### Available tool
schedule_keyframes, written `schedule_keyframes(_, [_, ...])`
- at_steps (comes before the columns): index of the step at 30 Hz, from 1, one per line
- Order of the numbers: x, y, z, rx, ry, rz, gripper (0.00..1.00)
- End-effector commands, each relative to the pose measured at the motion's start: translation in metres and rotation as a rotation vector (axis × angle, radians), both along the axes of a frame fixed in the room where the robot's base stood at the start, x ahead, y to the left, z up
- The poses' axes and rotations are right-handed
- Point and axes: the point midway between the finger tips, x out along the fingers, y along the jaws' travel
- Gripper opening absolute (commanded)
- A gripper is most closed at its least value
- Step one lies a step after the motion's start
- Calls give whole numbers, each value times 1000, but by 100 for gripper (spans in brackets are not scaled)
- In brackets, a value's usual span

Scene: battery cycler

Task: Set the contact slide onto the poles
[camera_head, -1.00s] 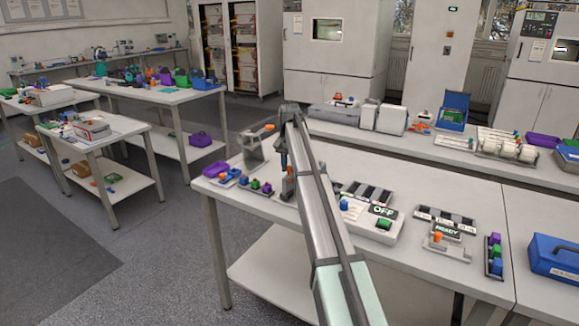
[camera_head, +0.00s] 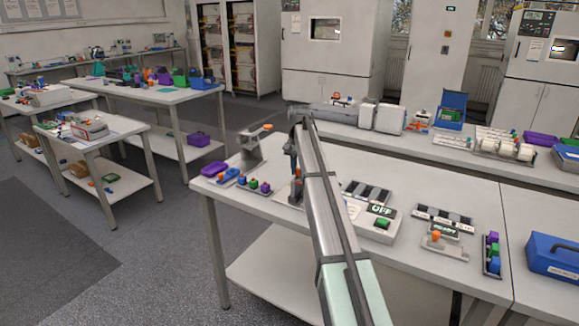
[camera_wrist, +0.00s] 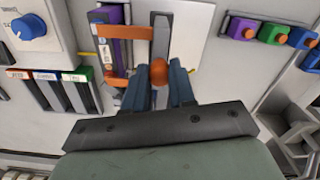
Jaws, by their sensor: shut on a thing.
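The contact slide is in the wrist view, with an orange knob (camera_wrist: 158,74) and orange contact arms (camera_wrist: 124,32) reaching left. My gripper (camera_wrist: 159,88) is shut on the knob, one dark finger on either side. A purple cell (camera_wrist: 122,58) lies upright in the picture, left of the fingers, with one orange arm near each end. I cannot tell whether the arms touch its poles. In the head view my gripper (camera_head: 294,182) is low over the left part of the near bench, at a small orange part; my arm hides some of this spot.
A white box with a blue dial (camera_wrist: 29,27) and a row of coloured slots (camera_wrist: 62,90) are at left in the wrist view. A rack of coloured cells (camera_wrist: 268,32) is at right. The OFF box (camera_head: 382,219) and blue case (camera_head: 555,260) stand farther right on the bench.

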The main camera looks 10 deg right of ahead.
Motion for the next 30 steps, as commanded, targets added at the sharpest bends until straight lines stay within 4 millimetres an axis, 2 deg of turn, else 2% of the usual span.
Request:
schedule_keyframes(2, [-8,-7,0,-1,1,-3,0])
schedule_keyframes(9, [-9,-9,0,-4,3,-3,0])
schedule_keyframes(10, [-9,-10,0,-5,4,-3,25])
schedule_keyframes(18, [-8,-8,0,-3,3,-2,50])
schedule_keyframes(26, [-7,-7,1,-2,1,-1,50])
schedule_keyframes(30, [-6,-7,12,-1,0,-1,50])
